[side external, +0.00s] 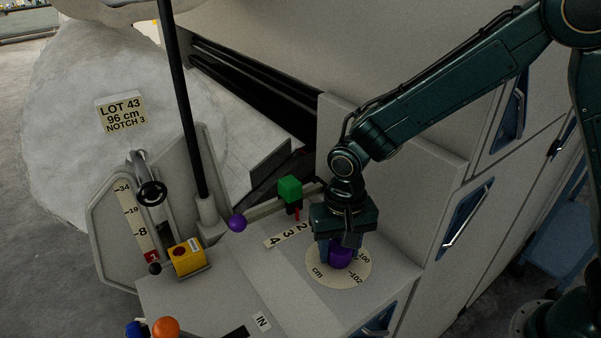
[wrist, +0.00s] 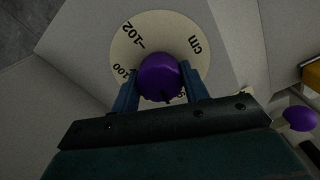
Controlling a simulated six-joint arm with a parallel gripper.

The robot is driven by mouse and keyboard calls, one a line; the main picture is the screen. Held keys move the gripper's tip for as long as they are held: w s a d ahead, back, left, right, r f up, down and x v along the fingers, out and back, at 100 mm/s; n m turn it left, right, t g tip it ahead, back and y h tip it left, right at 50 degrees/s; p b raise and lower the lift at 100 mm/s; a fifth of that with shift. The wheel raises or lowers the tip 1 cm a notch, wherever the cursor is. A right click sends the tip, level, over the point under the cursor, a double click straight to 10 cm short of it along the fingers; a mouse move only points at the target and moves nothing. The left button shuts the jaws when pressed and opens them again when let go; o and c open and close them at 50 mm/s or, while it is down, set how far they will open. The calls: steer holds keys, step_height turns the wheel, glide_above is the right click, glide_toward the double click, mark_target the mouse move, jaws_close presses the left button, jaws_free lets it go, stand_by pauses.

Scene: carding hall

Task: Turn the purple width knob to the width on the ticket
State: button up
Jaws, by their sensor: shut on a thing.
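The purple width knob (side external: 341,257) stands on a round cream dial (side external: 318,272) on the machine's top. My gripper (side external: 340,252) points down with its fingers shut on the knob's two sides; the wrist view also shows the knob (wrist: 160,77) between the blue fingers. On the dial, "cm", "100" and "102" are readable; another number is mostly hidden by the knob and a finger. A small dark mark shows on the knob's lower edge in the wrist view; I cannot tell which number it faces. The ticket (side external: 122,113) reads "LOT 43, 96 cm, NOTCH 3".
A green block-shaped handle (side external: 290,189) stands by a 2-3-4 scale (side external: 287,236) behind the dial. A purple ball (side external: 237,223), a yellow box (side external: 187,257) with a button and an orange ball (side external: 165,327) are to the left. A black post (side external: 183,100) rises behind them.

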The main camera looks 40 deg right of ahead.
steer(key=shift+n, duration=1.1)
steer(key=o, duration=1)
steer(key=shift+r, duration=0.15)
step_height(320, 180, up, 14)
steer(key=shift+f, duration=0.2)
